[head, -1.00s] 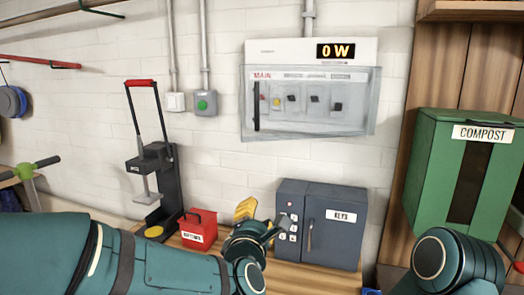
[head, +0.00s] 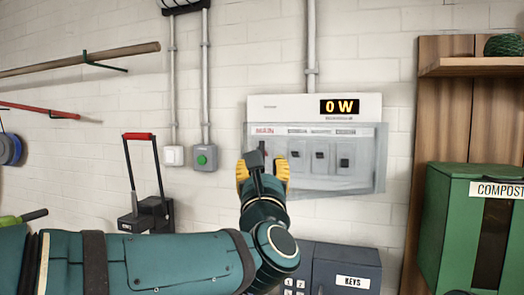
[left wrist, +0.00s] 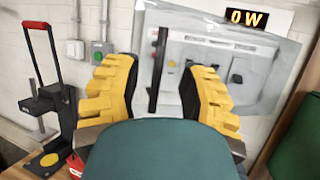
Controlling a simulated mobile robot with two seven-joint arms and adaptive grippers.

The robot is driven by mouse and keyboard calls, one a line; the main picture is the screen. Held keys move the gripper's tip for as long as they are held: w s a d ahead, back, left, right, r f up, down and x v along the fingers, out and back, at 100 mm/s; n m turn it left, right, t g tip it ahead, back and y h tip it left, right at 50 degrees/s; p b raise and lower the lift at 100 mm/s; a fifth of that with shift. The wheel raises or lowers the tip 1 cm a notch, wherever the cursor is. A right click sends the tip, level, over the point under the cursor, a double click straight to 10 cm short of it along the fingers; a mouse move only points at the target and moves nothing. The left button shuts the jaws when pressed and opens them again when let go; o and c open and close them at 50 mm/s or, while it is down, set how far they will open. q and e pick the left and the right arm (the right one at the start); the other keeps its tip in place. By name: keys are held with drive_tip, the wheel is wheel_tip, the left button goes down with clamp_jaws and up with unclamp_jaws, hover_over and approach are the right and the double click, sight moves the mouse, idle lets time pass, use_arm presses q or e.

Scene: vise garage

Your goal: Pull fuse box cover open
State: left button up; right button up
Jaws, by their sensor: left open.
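The white fuse box (head: 290,106) hangs on the brick wall with a "0 W" display. Its clear cover (head: 366,180) is shut over a row of switches and also shows in the left wrist view (left wrist: 262,85). The cover's black vertical handle (left wrist: 157,72) appears between my left fingers in the left wrist view; in the head view my gripper hides most of it. My left gripper (head: 263,172) is open with yellow fingers, raised in front of the cover's lower left part. In the left wrist view the left gripper (left wrist: 158,85) holds nothing. My right gripper is out of view.
A dark key cabinet (head: 345,268) stands below the fuse box. A green compost bin (head: 455,225) is at the right beside wooden shelving (head: 465,68). A switch with a green button (head: 205,158) and a red-handled press (head: 140,134) are at the left.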

use_arm(q)
drive_tip(key=shift+p+x, duration=0.55)
drive_tip(key=shift+x, duration=2.2)
clamp_jaws()
